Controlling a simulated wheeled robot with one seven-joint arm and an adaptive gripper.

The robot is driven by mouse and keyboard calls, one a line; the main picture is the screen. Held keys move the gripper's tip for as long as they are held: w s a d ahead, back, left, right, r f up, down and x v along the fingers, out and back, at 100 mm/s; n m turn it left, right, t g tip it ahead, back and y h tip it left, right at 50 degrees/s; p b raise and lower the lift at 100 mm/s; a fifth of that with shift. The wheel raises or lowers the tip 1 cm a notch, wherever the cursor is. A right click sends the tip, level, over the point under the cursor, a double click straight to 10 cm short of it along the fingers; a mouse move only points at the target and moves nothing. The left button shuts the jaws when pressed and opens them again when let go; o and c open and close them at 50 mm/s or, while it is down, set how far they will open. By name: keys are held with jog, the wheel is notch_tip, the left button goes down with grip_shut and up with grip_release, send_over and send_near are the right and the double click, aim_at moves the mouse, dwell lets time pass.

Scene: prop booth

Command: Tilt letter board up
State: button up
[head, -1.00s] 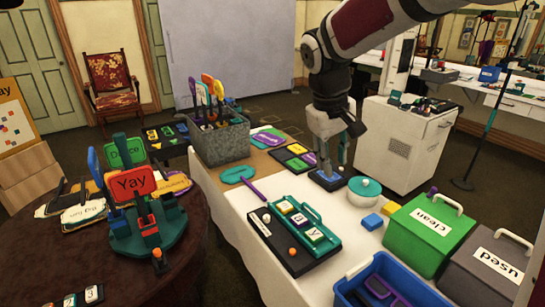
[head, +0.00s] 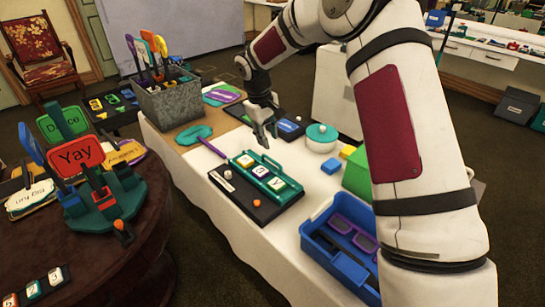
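The letter board is a black base (head: 222,183) with a teal, handled panel (head: 270,162) along its back and right part, on the white-covered table. A white ball and an orange ball (head: 257,203) sit on the black base. The panel looks low and nearly flat. My gripper (head: 265,140) hangs just behind the board, above the table and apart from the panel. Its fingers look spread, with nothing seen between them.
A white pot with a teal lid (head: 321,133), a blue block (head: 316,165) and a blue bin (head: 316,238) holding purple glasses stand right of the board. My arm hides part of a green box (head: 356,176). A grey bin of signs (head: 172,106) stands at the back left.

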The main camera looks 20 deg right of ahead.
aim_at(273, 160)
jog(key=f, duration=0.3)
jog(key=d+f, duration=0.1)
jog(key=f, duration=0.5)
jog(key=shift+w+d+f, duration=0.25)
jog(key=shift+w+d, duration=0.05)
jog(key=shift+w, duration=0.1)
grip_shut()
